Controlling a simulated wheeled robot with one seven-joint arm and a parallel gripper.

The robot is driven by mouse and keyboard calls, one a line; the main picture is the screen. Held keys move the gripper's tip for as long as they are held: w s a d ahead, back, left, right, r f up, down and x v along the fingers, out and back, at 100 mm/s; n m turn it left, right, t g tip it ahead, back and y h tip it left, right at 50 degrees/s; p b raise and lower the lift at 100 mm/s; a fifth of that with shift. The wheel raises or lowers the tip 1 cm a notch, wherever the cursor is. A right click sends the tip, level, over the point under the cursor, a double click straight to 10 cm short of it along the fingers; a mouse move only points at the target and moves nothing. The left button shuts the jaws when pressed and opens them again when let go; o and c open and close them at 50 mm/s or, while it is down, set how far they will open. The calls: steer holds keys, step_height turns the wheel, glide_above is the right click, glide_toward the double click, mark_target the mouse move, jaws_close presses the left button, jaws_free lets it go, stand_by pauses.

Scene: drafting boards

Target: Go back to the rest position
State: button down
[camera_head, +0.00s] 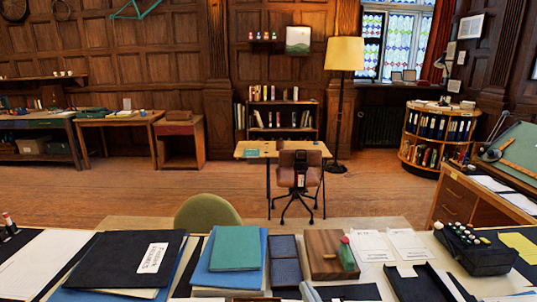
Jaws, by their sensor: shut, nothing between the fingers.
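My gripper is not visible in the head view, and no part of my arm can be made out for sure. A cluttered desk (90,224) runs along the bottom of the view. On it lie a black folder with a white label (129,262), a green book (235,248) on blue folders, and dark blue cases (285,262). A wooden box (324,243) stands beside them, with a small red and green object (347,254) at its right side. The desk's near edge is out of view.
A black holder (476,250) and white papers (408,244) lie at the right. A green chair back (207,212) rises behind the desk. Open wooden floor (150,190) leads to a small table (250,152), an office chair (299,175) and a floor lamp (344,55).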

steer(key=s+d+h, duration=0.1)
steer(key=s+d, duration=0.2)
steer(key=s, duration=1.3)
steer(key=s+d+r+h, duration=0.1)
steer(key=s+d, duration=0.3)
steer(key=s, duration=1.2)
steer(key=s+d+r+g+h, duration=0.1)
steer(key=s+d, duration=0.2)
steer(key=s, duration=1.2)
steer(key=shift+s+d, duration=0.2)
steer(key=shift+s, duration=0.2)
